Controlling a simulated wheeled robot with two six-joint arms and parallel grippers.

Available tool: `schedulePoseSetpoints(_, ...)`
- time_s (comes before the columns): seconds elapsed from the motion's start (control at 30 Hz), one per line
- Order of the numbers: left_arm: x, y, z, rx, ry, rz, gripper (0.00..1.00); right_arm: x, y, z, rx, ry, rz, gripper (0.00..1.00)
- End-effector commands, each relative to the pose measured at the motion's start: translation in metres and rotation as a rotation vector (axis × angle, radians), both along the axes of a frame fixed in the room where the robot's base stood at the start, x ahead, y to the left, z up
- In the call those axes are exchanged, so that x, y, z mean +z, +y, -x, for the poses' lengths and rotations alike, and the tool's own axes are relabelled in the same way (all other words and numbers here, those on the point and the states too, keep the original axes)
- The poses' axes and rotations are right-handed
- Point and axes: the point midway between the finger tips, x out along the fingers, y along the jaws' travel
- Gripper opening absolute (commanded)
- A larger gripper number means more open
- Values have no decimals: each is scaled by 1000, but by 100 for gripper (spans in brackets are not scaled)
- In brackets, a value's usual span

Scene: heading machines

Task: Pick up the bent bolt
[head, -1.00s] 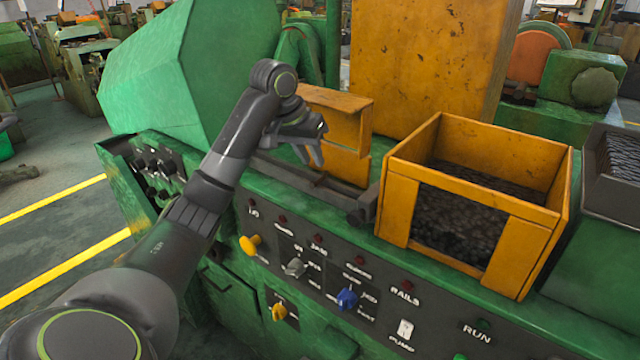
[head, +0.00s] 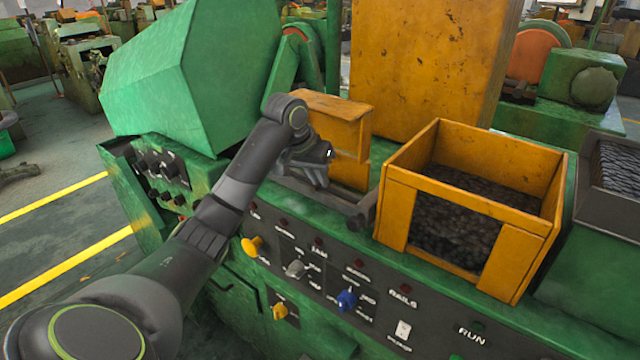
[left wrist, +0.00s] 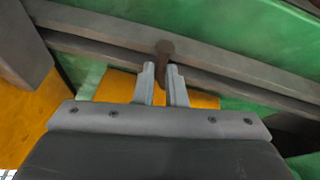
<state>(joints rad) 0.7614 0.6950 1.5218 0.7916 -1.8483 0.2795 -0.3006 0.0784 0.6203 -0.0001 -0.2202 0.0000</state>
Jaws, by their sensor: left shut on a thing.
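In the head view my left gripper (head: 317,177) is low over the rails (head: 340,203), in front of the small yellow guard (head: 335,112). The bolt cannot be made out there, behind the fingers. My right gripper is not in view.
A yellow bin (head: 398,210) of dark small parts stands right of the rails. The control panel (head: 330,262) with knobs and switches runs along the front. A large green hood (head: 190,75) rises at left. A dark tray (head: 612,195) is at far right.

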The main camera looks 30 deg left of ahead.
Motion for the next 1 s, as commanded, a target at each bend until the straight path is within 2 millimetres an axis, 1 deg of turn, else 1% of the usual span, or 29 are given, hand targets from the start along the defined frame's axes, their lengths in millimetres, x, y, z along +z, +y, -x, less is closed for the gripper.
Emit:
schedulePoseSetpoints(0.23, 2, 0, 0, 0, -1, 0, 0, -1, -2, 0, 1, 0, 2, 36)
schedulePoseSetpoints(0.37, 7, 0, -1, 0, -2, 1, 0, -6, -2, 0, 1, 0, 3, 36)
schedulePoseSetpoints(0.47, 17, 0, -1, 0, -3, 0, 0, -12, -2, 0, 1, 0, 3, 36)
schedulePoseSetpoints(0.6, 36, 1, 0, 0, -5, -1, 0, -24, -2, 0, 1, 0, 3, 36)
schedulePoseSetpoints(0.7, 31, 9, 22, 2, -1, -5, 0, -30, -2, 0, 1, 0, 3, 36)
schedulePoseSetpoints(1.0, 31, 27, 89, 3, 0, -10, 0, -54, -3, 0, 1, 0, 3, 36)
